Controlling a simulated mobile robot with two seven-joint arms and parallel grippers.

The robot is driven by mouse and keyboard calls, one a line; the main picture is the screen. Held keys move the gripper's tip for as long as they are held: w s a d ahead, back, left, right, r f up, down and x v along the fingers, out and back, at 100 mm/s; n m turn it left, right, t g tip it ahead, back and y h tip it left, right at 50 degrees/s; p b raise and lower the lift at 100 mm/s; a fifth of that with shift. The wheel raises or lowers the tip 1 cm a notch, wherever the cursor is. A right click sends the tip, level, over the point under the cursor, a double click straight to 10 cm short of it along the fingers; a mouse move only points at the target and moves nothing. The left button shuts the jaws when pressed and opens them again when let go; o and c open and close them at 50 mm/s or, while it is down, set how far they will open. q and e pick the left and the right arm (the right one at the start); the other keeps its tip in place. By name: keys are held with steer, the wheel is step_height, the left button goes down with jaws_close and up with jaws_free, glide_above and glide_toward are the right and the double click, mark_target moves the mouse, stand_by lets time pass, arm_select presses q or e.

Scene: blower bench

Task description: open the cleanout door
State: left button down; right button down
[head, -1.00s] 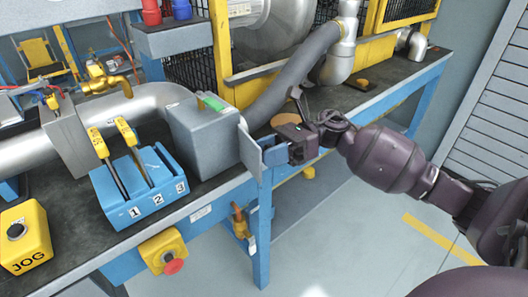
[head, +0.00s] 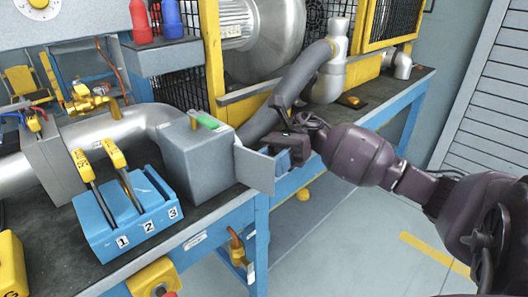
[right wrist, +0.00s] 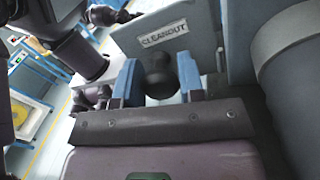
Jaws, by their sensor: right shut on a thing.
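The cleanout door (head: 254,170) is a flat grey panel standing out from the right side of the grey box (head: 200,150) on the bench. It stands ajar. In the right wrist view the door (right wrist: 200,22) bears a CLEANOUT label (right wrist: 164,33), and its dark round knob (right wrist: 159,78) sits between the blue fingers. My right gripper (right wrist: 159,80) is shut on this knob. In the head view the right gripper (head: 286,158) is at the door's right side, partly hidden behind the panel. My left gripper does not show in the head view.
A blue block with yellow-handled levers (head: 125,215) stands left of the box. A grey hose (head: 290,90) runs behind the gripper to the blower housing (head: 270,40). A green-topped part (head: 203,119) sits on the box. Open floor (head: 340,240) lies in front of the bench.

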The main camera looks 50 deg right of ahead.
steer(key=c, duration=1.1)
jaws_free()
steer(key=o, duration=0.4)
steer(key=d, duration=0.3)
steer(key=w+d, duration=0.1)
steer(key=d, duration=0.6)
steer(key=shift+w+d, duration=0.35)
